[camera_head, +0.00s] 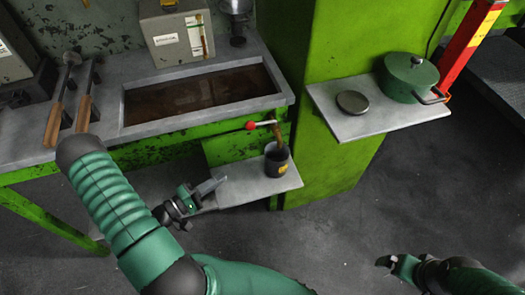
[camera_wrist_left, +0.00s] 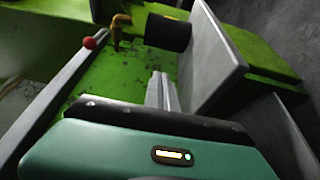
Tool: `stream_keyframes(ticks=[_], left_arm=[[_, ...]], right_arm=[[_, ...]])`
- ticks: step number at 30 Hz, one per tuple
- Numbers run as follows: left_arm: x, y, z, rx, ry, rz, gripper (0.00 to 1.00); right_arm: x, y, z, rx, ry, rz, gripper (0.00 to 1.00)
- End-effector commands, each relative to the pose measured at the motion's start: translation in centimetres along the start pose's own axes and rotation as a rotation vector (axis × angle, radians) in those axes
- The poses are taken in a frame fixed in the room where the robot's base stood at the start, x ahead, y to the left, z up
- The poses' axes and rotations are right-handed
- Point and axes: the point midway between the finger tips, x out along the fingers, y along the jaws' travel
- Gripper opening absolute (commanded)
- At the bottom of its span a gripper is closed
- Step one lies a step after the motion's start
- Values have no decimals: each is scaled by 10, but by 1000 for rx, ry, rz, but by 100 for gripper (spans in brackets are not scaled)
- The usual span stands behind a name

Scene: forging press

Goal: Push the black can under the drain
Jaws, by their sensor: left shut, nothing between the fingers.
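The black can (camera_head: 277,163) with a yellow label stands upright on a small grey lower shelf (camera_head: 235,189). The brown drain pipe (camera_head: 278,135) with a red-knobbed handle comes down just above the can's mouth in the head view; exact alignment is unclear. The can (camera_wrist_left: 168,32) and pipe (camera_wrist_left: 119,30) also show in the left wrist view, with a gap between them. My left gripper (camera_head: 221,181) is shut and empty over the shelf, left of the can and apart from it. My right gripper (camera_head: 385,263) is at the lower right, away from the shelf; its finger gap is unclear.
A sink basin (camera_head: 125,112) with brown contents is set in the grey counter above the shelf. A higher side shelf (camera_head: 378,125) at right holds a green pot (camera_head: 410,76) and a round dark disc (camera_head: 352,102). Tongs (camera_head: 55,120) lie at left.

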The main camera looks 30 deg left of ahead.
Motion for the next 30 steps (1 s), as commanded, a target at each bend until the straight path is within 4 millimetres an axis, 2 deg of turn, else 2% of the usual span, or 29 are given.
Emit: stream_keyframes(ticks=[3, 18, 24, 30], left_arm=[[28, -2, 1, 1, -4, 1, 0], [137, -3, 1, 2, -3, 0, 0], [163, -2, 1, 2, -1, -1, 0], [168, -1, 0, 0, 0, -2, 0]], right_arm=[[7, 0, 2, 0, 0, 0, 99], [26, 0, 6, 0, 0, 0, 99], [30, 0, 7, 0, 0, 0, 99], [30, 0, 7, 0, 0, 0, 99]])
